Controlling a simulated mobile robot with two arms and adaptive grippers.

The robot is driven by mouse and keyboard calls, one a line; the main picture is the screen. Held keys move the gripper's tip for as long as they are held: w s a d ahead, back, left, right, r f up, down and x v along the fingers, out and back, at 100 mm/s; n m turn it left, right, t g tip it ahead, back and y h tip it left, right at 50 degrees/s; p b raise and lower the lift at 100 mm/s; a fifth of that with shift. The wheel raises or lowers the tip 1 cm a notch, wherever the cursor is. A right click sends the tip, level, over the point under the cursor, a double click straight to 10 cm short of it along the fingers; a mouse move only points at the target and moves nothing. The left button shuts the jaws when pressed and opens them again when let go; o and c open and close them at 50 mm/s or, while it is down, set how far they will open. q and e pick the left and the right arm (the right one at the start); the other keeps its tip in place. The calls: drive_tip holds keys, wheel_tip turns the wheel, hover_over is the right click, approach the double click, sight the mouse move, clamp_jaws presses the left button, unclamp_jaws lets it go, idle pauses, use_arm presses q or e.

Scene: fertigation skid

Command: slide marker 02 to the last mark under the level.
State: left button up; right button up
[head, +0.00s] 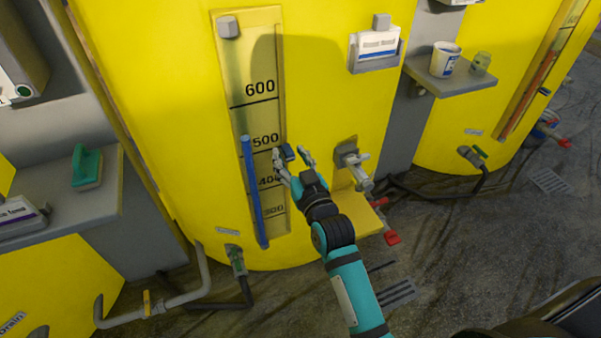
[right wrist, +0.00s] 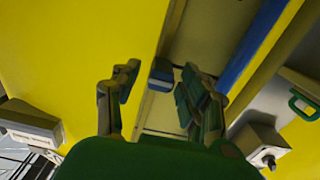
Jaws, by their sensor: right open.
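The yellow tank's level board (head: 254,60) carries black marks numbered 600, 500, 400 and 300. A blue level column (head: 252,190) stands in front of it, its top near the 500 label. In the right wrist view, the marker (right wrist: 160,73) shows between the open fingers (right wrist: 158,86), with gaps on both sides. My left gripper is not in view.
A tap (head: 352,163) juts from the tank right of my right gripper. A label holder (head: 376,48) is above it. A shelf with a white cup (head: 445,60) stands at the right. A green-handled brush (head: 87,167) lies on the left shelf.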

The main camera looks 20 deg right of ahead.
drive_tip(key=s, duration=1)
drive_tip(key=shift+s+d, duration=0.15)
drive_tip(key=shift+s, duration=0.1)
